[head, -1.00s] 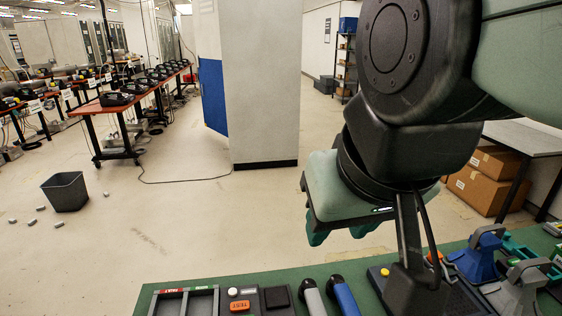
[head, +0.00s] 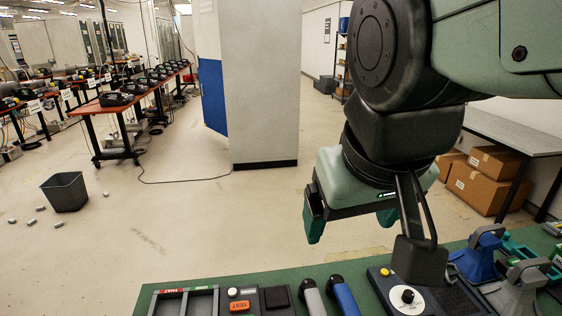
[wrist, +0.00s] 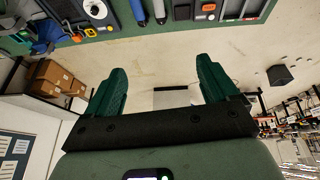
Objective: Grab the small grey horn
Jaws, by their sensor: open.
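A grey piece that looks like the small horn (head: 522,287) stands on the green bench at the lower right of the head view, cut by the bottom edge. A similar blue piece (head: 478,258) stands to its left and farther back. My gripper (head: 350,220) hangs above and beyond the bench's far edge, up and to the left of the grey piece, with its fingers apart. In the wrist view my gripper (wrist: 160,78) shows both green fingers spread with nothing between them. I cannot make out the grey horn clearly in the wrist view.
The green bench (head: 250,280) also holds a grey tray (head: 186,300), an orange test button (head: 239,305), grey and blue handles (head: 342,296) and a dial unit (head: 407,297). Boxes (head: 482,182) sit under a side table.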

